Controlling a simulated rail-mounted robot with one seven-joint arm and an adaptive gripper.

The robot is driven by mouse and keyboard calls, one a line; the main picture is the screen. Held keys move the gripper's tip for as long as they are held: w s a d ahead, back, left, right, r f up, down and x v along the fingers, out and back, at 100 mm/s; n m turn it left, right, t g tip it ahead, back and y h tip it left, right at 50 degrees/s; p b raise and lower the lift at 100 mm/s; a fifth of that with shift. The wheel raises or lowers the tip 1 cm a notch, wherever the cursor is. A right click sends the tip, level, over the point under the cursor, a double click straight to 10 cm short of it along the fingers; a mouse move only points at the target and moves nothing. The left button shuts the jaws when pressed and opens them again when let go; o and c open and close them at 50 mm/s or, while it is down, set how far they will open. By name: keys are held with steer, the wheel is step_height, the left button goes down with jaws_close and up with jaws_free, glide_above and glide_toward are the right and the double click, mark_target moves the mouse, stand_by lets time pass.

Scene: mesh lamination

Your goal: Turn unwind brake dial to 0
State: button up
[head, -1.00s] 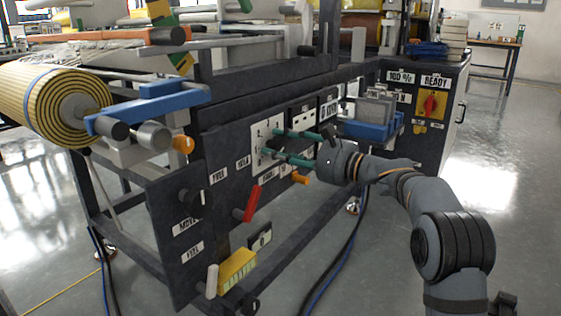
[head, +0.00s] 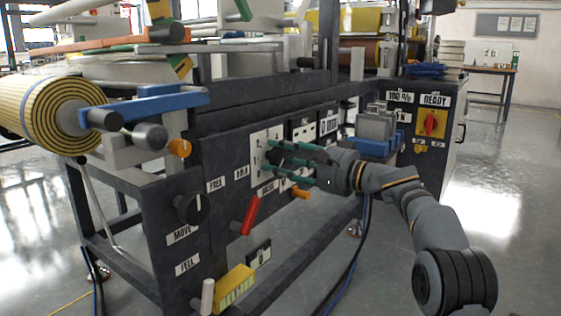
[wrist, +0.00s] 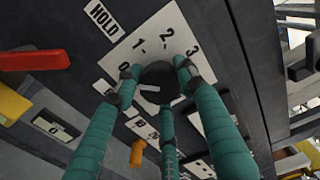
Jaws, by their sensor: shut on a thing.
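The brake dial is a dark round knob (wrist: 158,82) on a white plate (wrist: 165,25) marked 0, 1, 2, 3, seen in the wrist view. A short pale line shows on the knob's lower left; its exact reading is hard to tell. My gripper (wrist: 155,86) has three teal fingers shut around the knob, with 0 beside the left fingertip. In the head view my gripper (head: 272,158) reaches the white plate (head: 258,142) from the right, and its fingers hide the knob.
A red handle (head: 247,216) and orange knob (head: 300,193) stick out below the plate. A black dial (head: 193,208) and yellow block (head: 235,287) are at lower left. Open floor lies at right.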

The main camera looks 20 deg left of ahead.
steer(key=shift+s+a+f, duration=0.1)
steer(key=shift+s+a, duration=0.1)
steer(key=shift+s, duration=0.1)
steer(key=o, duration=1.1)
steer(key=shift+o, duration=0.2)
steer(key=shift+w+d, duration=0.15)
steer(key=shift+d, duration=0.2)
steer(key=v, duration=1.1)
steer(key=shift+d, duration=0.2)
steer(key=shift+a, duration=0.1)
steer(key=x, duration=1.1)
steer(key=shift+a, duration=0.35)
steer(key=shift+d, duration=0.1)
